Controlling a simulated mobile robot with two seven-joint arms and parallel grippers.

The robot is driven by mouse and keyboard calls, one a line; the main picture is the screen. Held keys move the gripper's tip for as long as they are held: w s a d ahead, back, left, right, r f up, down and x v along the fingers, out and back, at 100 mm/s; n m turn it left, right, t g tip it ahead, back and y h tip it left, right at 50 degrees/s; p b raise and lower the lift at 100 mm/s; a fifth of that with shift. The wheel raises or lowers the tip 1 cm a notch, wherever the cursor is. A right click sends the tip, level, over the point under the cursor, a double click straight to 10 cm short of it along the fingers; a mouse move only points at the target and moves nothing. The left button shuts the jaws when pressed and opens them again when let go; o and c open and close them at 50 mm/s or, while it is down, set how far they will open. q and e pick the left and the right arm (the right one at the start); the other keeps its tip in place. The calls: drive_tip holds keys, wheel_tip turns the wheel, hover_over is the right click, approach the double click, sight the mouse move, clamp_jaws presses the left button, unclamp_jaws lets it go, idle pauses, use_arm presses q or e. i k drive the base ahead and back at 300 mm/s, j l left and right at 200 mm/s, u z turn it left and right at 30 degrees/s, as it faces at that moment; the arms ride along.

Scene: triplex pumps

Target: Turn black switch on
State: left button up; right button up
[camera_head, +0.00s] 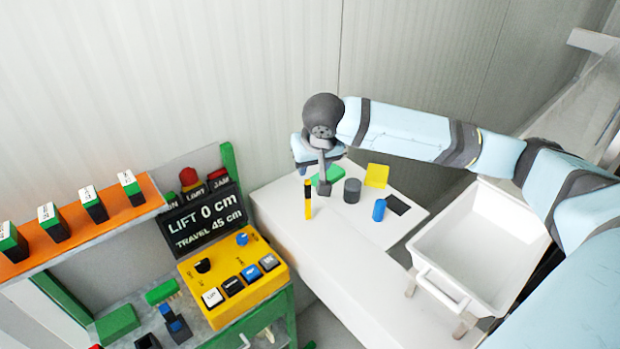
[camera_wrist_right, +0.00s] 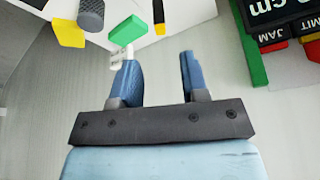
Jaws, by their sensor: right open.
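The black switch (camera_head: 203,266) is a round black knob on the upper left of a yellow control box (camera_head: 222,309). My right gripper (camera_head: 300,172) is up and to the right of this box, above the far end of the white table, well apart from the switch. In the right wrist view its two blue fingers (camera_wrist_right: 160,72) are spread with nothing between them. The black switch does not show in that view. My left gripper is in neither view.
A blue knob (camera_head: 242,239) and several push buttons share the yellow box. Behind it stands a black display (camera_head: 203,221) reading "LIFT 0 cm". The white table (camera_head: 335,250) holds several small objects; a white bin (camera_head: 480,245) stands at its right.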

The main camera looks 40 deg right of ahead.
sight(203, 266)
drive_tip(key=k+j, duration=0.8)
